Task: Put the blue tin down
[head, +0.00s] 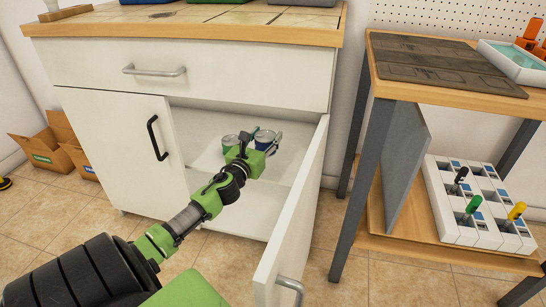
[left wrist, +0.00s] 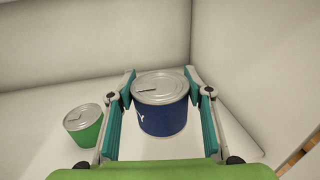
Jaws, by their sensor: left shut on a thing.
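The blue tin (left wrist: 162,118) is upright between the fingers of my left gripper (left wrist: 165,105) in the left wrist view. In the head view the blue tin (head: 264,138) shows inside the open cabinet, partly behind my left gripper (head: 262,143). My left gripper is shut on it. I cannot tell whether the tin's base touches the shelf (head: 207,158). A green tin (left wrist: 85,128) stands on the shelf just left of the gripper, apart from it. My right gripper is in neither view.
The cabinet's right door (head: 290,222) stands open beside my left arm, and its left door (head: 125,150) is shut. The shelf has bare room around the tins. A workbench (head: 445,85) with a slotted white rack (head: 470,235) below stands at right.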

